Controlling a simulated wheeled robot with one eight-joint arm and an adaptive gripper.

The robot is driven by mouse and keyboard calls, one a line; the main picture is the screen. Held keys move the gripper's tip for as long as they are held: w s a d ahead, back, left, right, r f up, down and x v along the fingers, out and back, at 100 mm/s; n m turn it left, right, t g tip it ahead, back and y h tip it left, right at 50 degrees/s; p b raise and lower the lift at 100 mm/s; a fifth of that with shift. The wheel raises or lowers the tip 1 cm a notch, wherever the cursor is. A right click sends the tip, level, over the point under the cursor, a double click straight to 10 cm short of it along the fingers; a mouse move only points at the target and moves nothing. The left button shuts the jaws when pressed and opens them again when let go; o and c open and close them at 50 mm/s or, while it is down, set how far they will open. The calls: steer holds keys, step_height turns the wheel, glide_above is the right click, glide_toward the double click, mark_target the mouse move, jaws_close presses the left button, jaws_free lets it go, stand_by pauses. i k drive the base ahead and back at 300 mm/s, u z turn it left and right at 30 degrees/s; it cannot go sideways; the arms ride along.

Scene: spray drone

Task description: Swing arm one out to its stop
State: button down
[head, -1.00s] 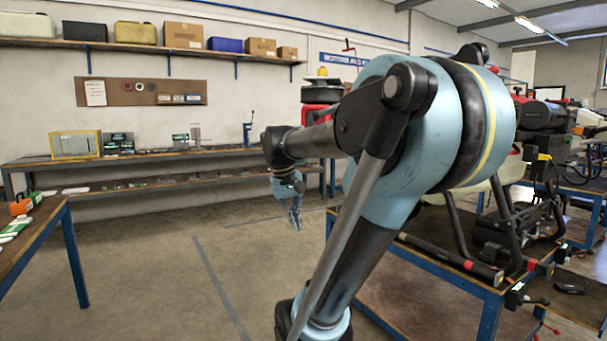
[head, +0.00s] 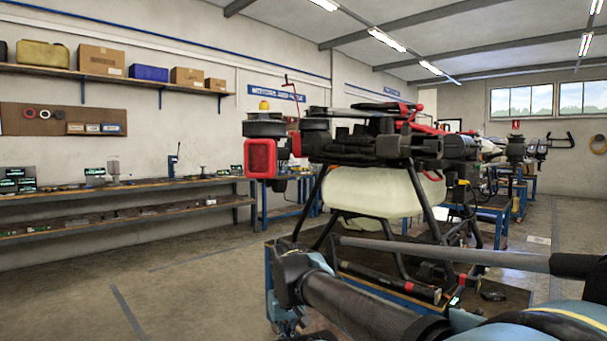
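The spray drone (head: 395,140) stands on its black landing legs on a blue-framed bench, with a pale tank (head: 375,192) under its dark frame. Dark arm parts with red fittings lie across its top. At its near left end are a dark round motor-like part with a yellow cap (head: 264,122) and a red block (head: 260,158). I cannot tell which arm is arm one. My gripper (head: 287,328) is at the bottom edge, in front of and below the drone, apart from the red block. Its fingers are cut off or hidden, so I cannot see its opening.
The blue-framed bench (head: 268,290) carries the drone and a dark bar with red ends (head: 388,283). A long wall bench (head: 130,187) stands at the left under a shelf of boxes (head: 102,60). The floor (head: 180,290) left of the drone is open.

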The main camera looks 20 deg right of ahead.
mark_target(263, 154)
steer(key=z, duration=1.25)
steer(key=k, duration=0.4)
steer(key=u, duration=0.45)
